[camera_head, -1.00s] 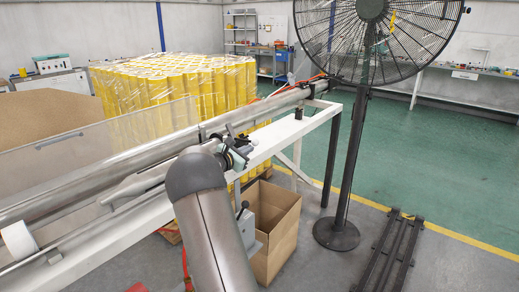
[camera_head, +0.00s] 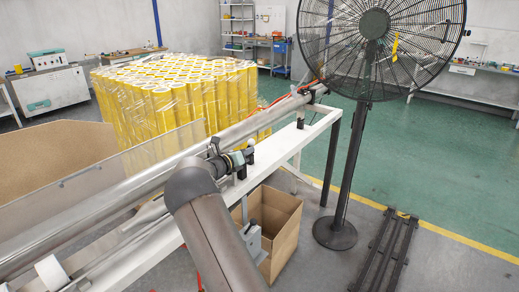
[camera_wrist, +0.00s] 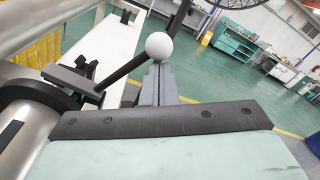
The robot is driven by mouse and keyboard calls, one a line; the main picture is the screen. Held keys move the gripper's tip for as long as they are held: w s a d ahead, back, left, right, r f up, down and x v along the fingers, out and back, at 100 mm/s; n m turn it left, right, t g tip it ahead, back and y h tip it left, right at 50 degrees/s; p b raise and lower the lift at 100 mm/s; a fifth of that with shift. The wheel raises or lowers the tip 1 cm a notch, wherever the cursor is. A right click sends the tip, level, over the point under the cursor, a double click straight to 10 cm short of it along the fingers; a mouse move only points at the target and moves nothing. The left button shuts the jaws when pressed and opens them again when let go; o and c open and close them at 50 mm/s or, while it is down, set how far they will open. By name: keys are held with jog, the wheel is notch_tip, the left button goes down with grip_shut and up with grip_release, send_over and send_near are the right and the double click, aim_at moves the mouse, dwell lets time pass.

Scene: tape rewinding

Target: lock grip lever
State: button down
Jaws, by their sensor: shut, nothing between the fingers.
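The grip lever, a dark rod (camera_wrist: 137,65), slants up to the right in the wrist view. The lever's clamp (camera_wrist: 75,88) sits left of the fingers by a metal tube. In the head view, the dark mechanism (camera_head: 232,161) is small beside the long metal tube (camera_head: 130,188), and my fingers are not distinct.
A white beam (camera_head: 285,147) runs below the tube. An open cardboard box (camera_head: 280,222) stands under it. A black pedestal fan (camera_head: 345,190) stands to the right, with open green floor behind. Wrapped yellow rolls (camera_head: 180,100) stand behind the tube.

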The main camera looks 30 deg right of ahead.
jog(key=shift+w+a+r+p, duration=0.2)
jog(key=shift+w+r+p, duration=0.15)
jog(key=shift+w+r, duration=0.2)
jog(key=shift+w, duration=0.15)
jog(key=s+f+b, duration=0.3)
jog(key=f+b, duration=0.1)
jog(key=b+v, duration=0.1)
jog(key=v, duration=0.9)
jog(key=shift+w+a+r, duration=0.15)
jog(key=shift+a+r, duration=0.05)
jog(key=shift+r, duration=0.25)
